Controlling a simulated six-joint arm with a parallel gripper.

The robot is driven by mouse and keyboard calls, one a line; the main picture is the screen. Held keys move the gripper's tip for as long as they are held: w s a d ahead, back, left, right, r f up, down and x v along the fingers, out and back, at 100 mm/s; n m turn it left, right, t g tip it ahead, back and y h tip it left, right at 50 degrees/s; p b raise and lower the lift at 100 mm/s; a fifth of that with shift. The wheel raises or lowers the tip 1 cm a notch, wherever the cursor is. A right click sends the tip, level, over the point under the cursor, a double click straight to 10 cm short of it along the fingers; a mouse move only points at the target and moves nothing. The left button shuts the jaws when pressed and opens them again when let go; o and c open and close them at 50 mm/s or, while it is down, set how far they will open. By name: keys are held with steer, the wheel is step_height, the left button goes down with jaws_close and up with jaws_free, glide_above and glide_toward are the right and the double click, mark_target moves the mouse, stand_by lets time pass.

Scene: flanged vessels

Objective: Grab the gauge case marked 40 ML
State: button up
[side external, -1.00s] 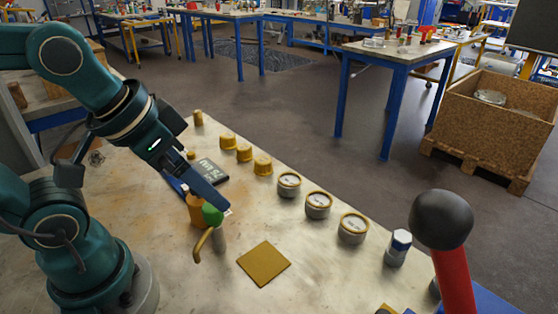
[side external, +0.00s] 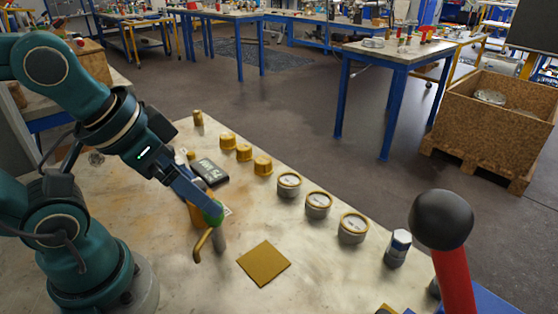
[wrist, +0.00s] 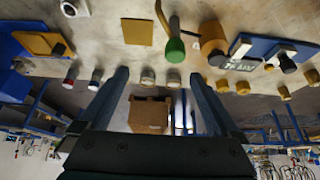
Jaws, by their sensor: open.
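Three round grey gauge cases with tan rims and pale faces stand in a row along the table's far edge: a near one (side external: 352,228), a middle one (side external: 318,205) and a far one (side external: 289,184). Their markings are too small to read, so I cannot tell which says 40 ML. My gripper (side external: 205,204) is open, its blue fingers pointing down beside the green knob (wrist: 175,50), left of the cases. In the wrist view, my gripper (wrist: 158,76) has its two fingers wide apart with nothing held; small round cases (wrist: 147,77) show beyond them.
Several yellow caps (side external: 244,153) continue the row. A dark block with white lettering (side external: 210,171) lies behind my gripper. A tan square plate (side external: 264,263) lies flat in front.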

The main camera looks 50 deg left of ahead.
steer(key=shift+o, duration=0.2)
steer(key=w+a+r+m+y, duration=0.1)
steer(key=w+a+m+y, duration=0.15)
steer(key=a+m, duration=0.2)
steer(key=w+a+r+m+y, duration=0.15)
steer(key=w+m+y, duration=0.25)
steer(key=w+m, duration=0.45)
steer(key=m+t, duration=0.7)
steer(key=m, duration=0.9)
glide_above(351, 231)
steer(key=s+a, duration=0.1)
steer(key=a, duration=0.1)
step_height(351, 231, down, 12)
steer(key=shift+r, duration=0.25)
steer(key=s+d+f+m, duration=0.1)
steer(key=d+f+h, duration=0.1)
steer(key=f, duration=0.1)
steer(key=s+d+f+m, duration=0.1)
steer(key=f, duration=0.1)
steer(key=shift+s+d+m+h, duration=0.25)
steer(key=shift+s+m, duration=0.05)
steer(key=shift+x, duration=2.4)
